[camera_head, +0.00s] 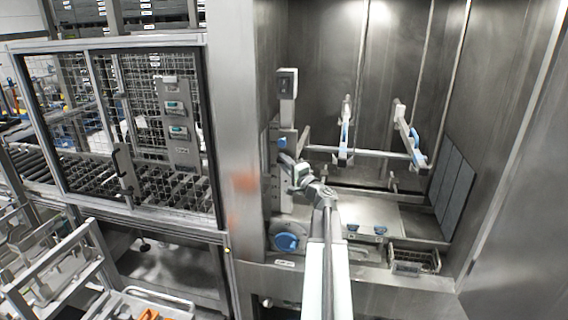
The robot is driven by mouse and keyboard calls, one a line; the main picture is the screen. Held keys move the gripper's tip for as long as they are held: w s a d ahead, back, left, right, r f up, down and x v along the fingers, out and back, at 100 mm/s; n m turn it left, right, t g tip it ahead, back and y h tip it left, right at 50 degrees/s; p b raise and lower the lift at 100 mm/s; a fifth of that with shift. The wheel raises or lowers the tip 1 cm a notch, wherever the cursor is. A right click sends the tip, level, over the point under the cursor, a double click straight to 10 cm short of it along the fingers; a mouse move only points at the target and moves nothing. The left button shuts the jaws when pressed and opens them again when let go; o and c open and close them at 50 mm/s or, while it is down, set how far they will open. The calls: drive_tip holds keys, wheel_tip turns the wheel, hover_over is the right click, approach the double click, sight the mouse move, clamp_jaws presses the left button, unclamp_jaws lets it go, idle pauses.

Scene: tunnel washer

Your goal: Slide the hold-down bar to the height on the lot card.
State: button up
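What looks like the hold-down bar (372,153) runs level across the steel chamber, with two upright-slanting arms (346,125) bearing blue pads. Its left end meets a vertical plate (284,178) on the chamber's left side, which carries a small blue part (282,143). My arm reaches up from the bottom. My gripper (299,174) is in front of that plate, below the bar's left end. Its fingers are too small and overlapped to show whether they are open or touching anything. I cannot make out a lot card for certain or read any height.
A blue round knob (287,241) sits low on the left of the chamber, and a small wire basket (414,260) at its lower right. A grey box (287,83) stands above the plate. A mesh-windowed door (121,143) and a trolley frame (62,262) are at left.

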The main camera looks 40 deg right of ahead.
clamp_jaws()
drive_tip(key=shift+r, duration=0.1)
idle(1.0)
drive_tip(key=shift+a, duration=0.1)
wheel_tip(320, 180, down, 26)
drive_tip(key=b, duration=2.5)
drive_tip(key=shift+r, duration=0.25)
drive_tip(key=shift+o, duration=2.1)
unclamp_jaws()
